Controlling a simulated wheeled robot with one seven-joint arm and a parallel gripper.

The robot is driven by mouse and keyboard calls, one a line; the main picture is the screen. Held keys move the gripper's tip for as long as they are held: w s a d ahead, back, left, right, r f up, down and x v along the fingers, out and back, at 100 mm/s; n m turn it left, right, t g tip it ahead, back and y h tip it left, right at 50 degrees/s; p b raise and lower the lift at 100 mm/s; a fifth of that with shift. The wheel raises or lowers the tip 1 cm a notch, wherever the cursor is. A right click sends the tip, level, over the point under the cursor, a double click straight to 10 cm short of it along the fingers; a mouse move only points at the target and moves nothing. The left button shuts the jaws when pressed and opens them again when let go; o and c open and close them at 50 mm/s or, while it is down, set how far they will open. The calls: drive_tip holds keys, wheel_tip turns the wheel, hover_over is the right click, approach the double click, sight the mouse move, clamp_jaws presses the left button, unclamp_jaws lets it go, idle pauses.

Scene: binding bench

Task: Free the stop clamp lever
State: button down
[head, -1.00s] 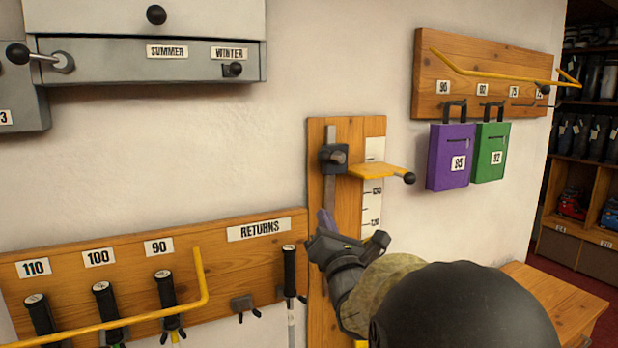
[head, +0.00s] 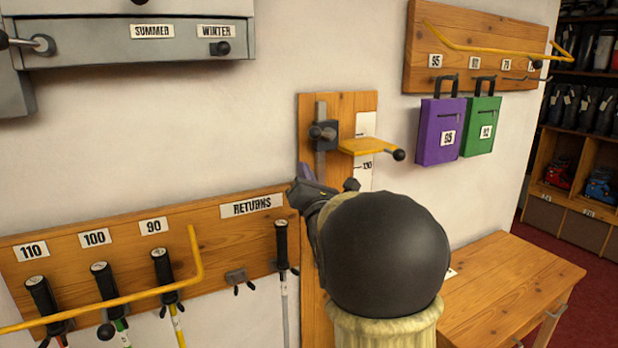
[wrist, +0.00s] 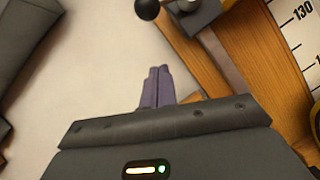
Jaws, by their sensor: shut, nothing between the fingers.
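The stop clamp is a dark block (head: 324,135) on a grey vertical rail (head: 321,108) of the upright wooden gauge board (head: 352,101). A short lever with a rounded end (head: 316,132) sticks out from its front. A yellow stop plate (head: 365,147) with a black ball end reaches right from the clamp. In the wrist view a black knob (wrist: 148,9) and grey block (wrist: 193,14) show at the top edge, ahead of the fingers. My gripper (wrist: 157,84) is shut and empty, its purple fingers below and apart from the knob. In the head view my arm partly hides the gripper (head: 304,172).
The returns rack (head: 205,228) with several poles and a yellow rail is at lower left. A grey cabinet (head: 100,52) hangs above it. Purple (head: 436,146) and green (head: 475,138) cases hang at right. A wooden bench (head: 490,290) stands at lower right.

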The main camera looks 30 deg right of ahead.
sight(323, 134)
drive_tip(key=r+p, duration=0.1)
drive_tip(key=w+d+r+p, duration=0.1)
drive_tip(key=r, duration=0.1)
drive_tip(key=d+r+p, duration=0.1)
drive_tip(key=shift+w+d+r, duration=0.1)
drive_tip(key=shift+w+r, duration=0.05)
drive_tip(key=shift+w, duration=0.05)
